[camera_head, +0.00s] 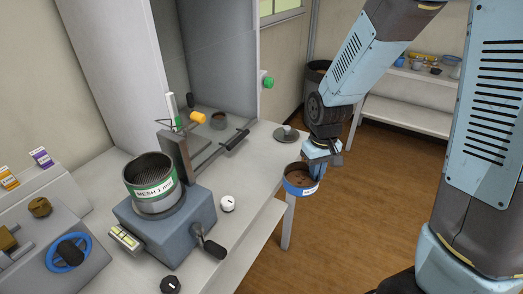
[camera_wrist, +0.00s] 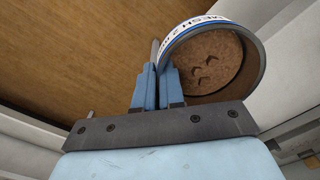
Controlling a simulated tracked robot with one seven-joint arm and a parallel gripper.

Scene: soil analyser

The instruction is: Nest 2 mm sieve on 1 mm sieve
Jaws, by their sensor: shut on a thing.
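My gripper (camera_head: 318,163) is shut on the wall of the 2 mm sieve (camera_head: 301,190), which has a blue-and-white band and brown soil inside. I hold it off the right edge of the bench, over the floor. In the wrist view the fingers (camera_wrist: 160,72) pinch its rim, and the 2 mm sieve (camera_wrist: 262,60) shows a partly visible "MESH 2" label. The 1 mm sieve (camera_head: 154,197), with a green "MESH 1" label, stands upright on the grey shaker base (camera_head: 190,222). Its top is open, with mesh visible inside. The two sieves are well apart.
A bracket with a lever (camera_head: 235,139) stands behind the shaker. A round grey disc with a knob (camera_head: 287,134) lies at the bench's far corner. A white knob (camera_head: 228,203) and a black knob (camera_head: 170,284) sit near the shaker. A control panel (camera_head: 45,215) is at left.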

